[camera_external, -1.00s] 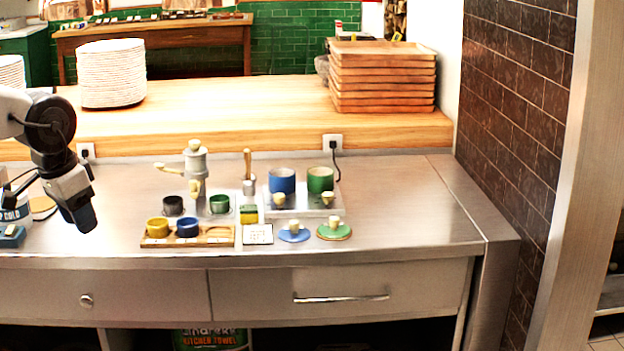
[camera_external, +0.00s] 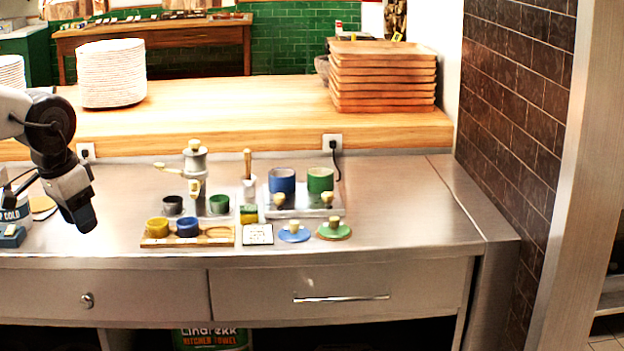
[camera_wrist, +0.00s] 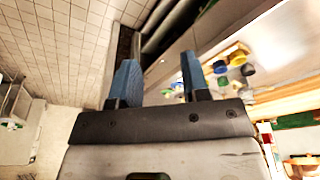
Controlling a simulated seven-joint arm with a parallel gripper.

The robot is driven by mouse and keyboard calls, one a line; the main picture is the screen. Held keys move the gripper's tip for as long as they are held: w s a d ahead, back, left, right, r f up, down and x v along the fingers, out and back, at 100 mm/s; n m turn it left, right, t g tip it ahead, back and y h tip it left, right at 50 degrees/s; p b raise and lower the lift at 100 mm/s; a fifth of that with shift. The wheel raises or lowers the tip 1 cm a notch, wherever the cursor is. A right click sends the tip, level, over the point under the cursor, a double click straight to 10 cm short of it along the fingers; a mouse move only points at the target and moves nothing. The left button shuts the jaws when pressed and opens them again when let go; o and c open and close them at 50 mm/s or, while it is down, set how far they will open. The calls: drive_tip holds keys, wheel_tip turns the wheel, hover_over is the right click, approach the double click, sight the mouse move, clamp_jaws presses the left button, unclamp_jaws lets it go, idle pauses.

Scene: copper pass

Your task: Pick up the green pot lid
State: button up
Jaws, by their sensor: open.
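The green pot lid (camera_external: 334,231) lies flat on the steel counter, with a pale knob on top, at the right end of the group of small items. A blue lid (camera_external: 294,234) with a similar knob lies just left of it. A green pot (camera_external: 320,181) and a blue pot (camera_external: 282,181) stand behind the lids. My gripper (camera_external: 88,222) is at the far left above the counter, well apart from the green lid. In the wrist view my gripper (camera_wrist: 158,82) has its two blue fingers spread, with nothing between them. I cannot pick out the green lid there.
A wooden tray (camera_external: 215,237) with yellow and blue cups stands left of the lids. A grinder-like device (camera_external: 195,170) and dark and green cups are behind it. A white-and-black tile (camera_external: 258,235) lies beside the blue lid. The counter right of the green lid (camera_external: 410,220) is clear.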

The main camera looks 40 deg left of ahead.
drive_tip(key=shift+o, duration=0.4)
drive_tip(key=shift+o, duration=0.7)
drive_tip(key=shift+w+r, duration=0.1)
